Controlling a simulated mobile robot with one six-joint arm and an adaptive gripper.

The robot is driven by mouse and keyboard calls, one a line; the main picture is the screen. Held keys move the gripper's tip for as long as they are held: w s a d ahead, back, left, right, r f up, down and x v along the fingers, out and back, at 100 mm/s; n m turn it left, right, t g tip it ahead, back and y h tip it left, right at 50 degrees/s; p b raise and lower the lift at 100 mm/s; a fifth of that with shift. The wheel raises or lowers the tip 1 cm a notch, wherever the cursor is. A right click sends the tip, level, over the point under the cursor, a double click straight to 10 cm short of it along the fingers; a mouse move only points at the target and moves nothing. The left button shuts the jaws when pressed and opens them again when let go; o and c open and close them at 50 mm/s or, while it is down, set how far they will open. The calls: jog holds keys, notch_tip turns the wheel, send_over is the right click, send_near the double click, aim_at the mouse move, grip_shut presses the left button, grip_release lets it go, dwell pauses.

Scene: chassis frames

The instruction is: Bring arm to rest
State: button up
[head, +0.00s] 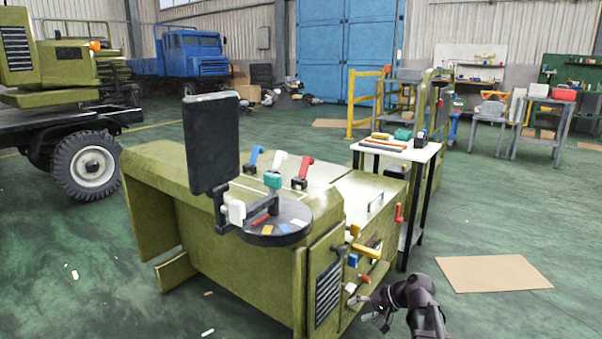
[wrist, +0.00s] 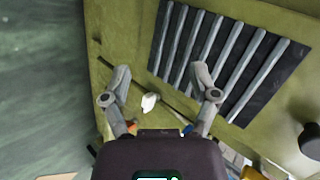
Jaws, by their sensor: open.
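My gripper (head: 368,312) is low at the right front side of the olive-green chassis (head: 245,275), with my dark arm reaching in from the bottom right. In the wrist view my gripper (wrist: 162,75) is open, its two grey fingers spread apart. A small white piece (wrist: 150,102) shows between the fingers, and I see nothing gripped. The black slatted vent (wrist: 225,60) on the green panel lies just beyond the fingertips. Whether the fingers touch the panel I cannot tell.
The chassis carries a dark screen (head: 211,143), a round black tray (head: 268,232) and coloured levers (head: 304,172). Coloured handles (head: 366,248) stick out near my arm. A white-topped table (head: 400,148) stands behind. The floor at right is open, with a cardboard sheet (head: 493,273).

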jog(key=s+r+n+g+h+p, duration=0.35)
jog(key=s+h+p, duration=0.55)
jog(key=s, duration=0.4)
notch_tip(320, 180, up, 38)
jog(key=p, duration=3.7)
jog(key=shift+w+d+f, duration=0.15)
jog(key=shift+d+f, duration=0.1)
jog(key=shift+d, duration=0.05)
jog(key=shift+r+p, duration=0.1)
jog(key=shift+p, duration=0.2)
notch_tip(320, 180, up, 17)
jog(key=p, duration=1.7)
